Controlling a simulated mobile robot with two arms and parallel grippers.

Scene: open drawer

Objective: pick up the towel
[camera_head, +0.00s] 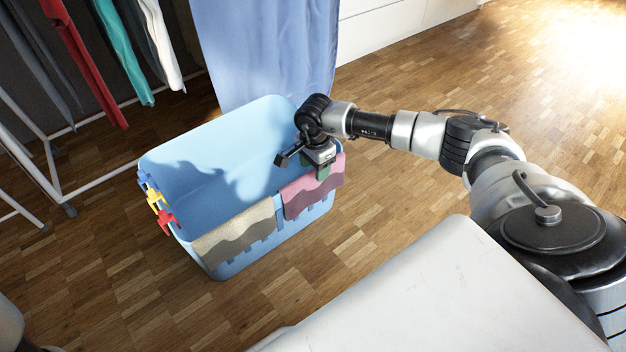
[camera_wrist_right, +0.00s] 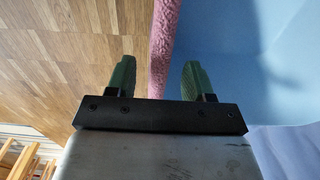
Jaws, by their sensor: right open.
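A pink towel (camera_head: 313,190) hangs over the near rim of the light blue basket, toward its right end. A beige towel (camera_head: 235,232) hangs over the same rim to its left. My right gripper (camera_head: 322,172) is at the rim by the pink towel. In the right wrist view the gripper (camera_wrist_right: 158,82) is open, with the pink towel (camera_wrist_right: 163,45) edge-on between its two green fingers. A gap shows beside each finger. My left gripper does not show.
The blue basket (camera_head: 215,160) stands on the parquet floor (camera_head: 130,290), with coloured clips (camera_head: 157,203) on its left rim. A drying rack (camera_head: 95,182) with hanging clothes is at the left. A blue cloth (camera_head: 265,50) hangs behind the basket. A white surface (camera_head: 440,295) is at the front.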

